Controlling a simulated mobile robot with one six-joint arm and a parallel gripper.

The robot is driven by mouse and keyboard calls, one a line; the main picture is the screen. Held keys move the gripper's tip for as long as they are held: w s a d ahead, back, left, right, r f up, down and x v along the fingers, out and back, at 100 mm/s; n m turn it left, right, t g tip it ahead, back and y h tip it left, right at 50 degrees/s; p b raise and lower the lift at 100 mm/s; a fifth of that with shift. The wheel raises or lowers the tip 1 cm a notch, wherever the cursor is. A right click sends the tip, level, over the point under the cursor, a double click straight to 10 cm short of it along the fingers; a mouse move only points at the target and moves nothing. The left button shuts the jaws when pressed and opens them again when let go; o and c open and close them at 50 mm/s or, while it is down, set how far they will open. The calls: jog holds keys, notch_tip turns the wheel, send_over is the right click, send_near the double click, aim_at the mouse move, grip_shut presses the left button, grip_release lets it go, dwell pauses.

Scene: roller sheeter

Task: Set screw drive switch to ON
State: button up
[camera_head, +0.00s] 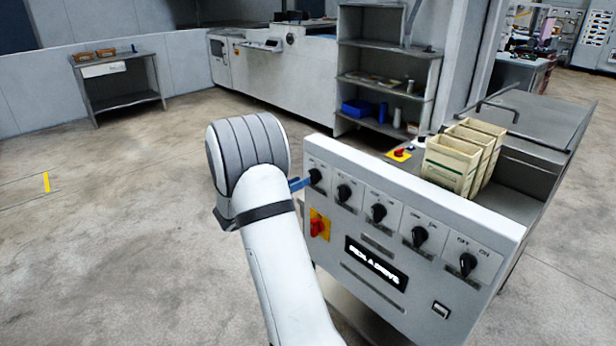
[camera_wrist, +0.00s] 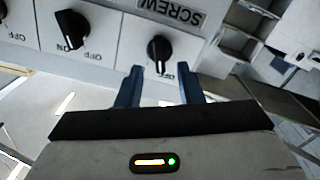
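The screw drive switch is a black rotary knob (camera_wrist: 158,48) on the white control panel, under an upside-down SCREW label (camera_wrist: 172,10) in the wrist view. In the head view the leftmost knob (camera_head: 316,176) is the one by my gripper (camera_head: 298,184). My gripper (camera_wrist: 162,82) is open, its two blue fingers apart and empty. The knob lies just beyond the fingertips, roughly in line with the gap. I cannot tell whether they touch it.
Several similar knobs sit in a row on the panel, the neighbour (camera_wrist: 71,29) close by. A red emergency knob on yellow (camera_head: 319,226) is below the leftmost knob. Cream bins (camera_head: 452,164) stand behind the panel. The floor to the left is clear.

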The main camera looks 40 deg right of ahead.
aim_at(314, 176)
jog(key=d, duration=0.3)
jog(key=shift+w+d, duration=0.15)
jog(key=shift+d, duration=0.15)
